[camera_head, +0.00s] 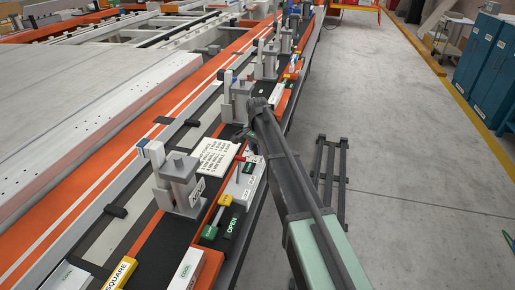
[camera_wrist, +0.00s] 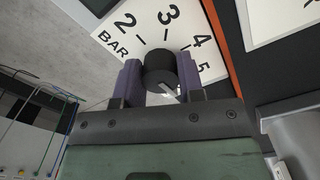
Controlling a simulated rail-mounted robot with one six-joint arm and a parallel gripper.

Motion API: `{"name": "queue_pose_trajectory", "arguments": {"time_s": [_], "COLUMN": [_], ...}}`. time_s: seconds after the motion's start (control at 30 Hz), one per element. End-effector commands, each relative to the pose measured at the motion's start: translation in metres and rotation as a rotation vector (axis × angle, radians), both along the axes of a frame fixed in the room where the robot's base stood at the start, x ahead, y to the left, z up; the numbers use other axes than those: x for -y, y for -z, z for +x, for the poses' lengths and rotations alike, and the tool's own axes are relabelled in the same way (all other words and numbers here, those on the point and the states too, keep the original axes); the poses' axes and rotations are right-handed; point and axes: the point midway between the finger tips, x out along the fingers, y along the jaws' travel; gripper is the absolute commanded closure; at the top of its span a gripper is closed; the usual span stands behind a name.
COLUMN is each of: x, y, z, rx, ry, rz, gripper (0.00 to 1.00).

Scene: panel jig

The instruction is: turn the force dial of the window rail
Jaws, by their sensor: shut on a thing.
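The force dial is a black round knob (camera_wrist: 160,60) in front of a white scale plate (camera_wrist: 112,40), which shows the numbers 2 to 5 and the word BAR. My gripper (camera_wrist: 159,76) is shut on the knob, with one purple finger on each side of it. A pale mark shows at the knob's near lower edge; what it points to is unclear. In the head view my arm reaches up and left to the window rail (camera_head: 145,252), and its end is beside a grey clamp block (camera_head: 238,103). The dial and fingertips cannot be made out there.
A printed white card (camera_head: 215,155), a red-handled lever (camera_head: 238,170), and a green-and-yellow handle (camera_head: 217,215) beside a dark OPEN label (camera_head: 232,226) lie close to my arm. Grey clamps (camera_head: 178,185) stand along the rail. The floor at right is mostly clear; blue cabinets (camera_head: 478,60) stand beyond.

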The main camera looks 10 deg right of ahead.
Motion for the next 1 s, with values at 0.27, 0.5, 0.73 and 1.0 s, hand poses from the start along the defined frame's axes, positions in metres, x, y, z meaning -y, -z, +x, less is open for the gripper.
{"name": "queue_pose_trajectory", "arguments": {"time_s": [0.27,0.5,0.73,1.0], "x": [0.0003,0.0005,0.0008,0.0010], "y": [0.0001,0.0001,0.0001,0.0001], "z": [-0.0003,-0.0005,-0.0005,-0.0006], "rx": [0.000,0.000,0.000,0.000], "ry": [-0.167,-0.371,-0.550,-0.687], "rz": [0.000,0.000,0.000,0.000], "gripper": [0.88,0.88,0.88,0.88]}}
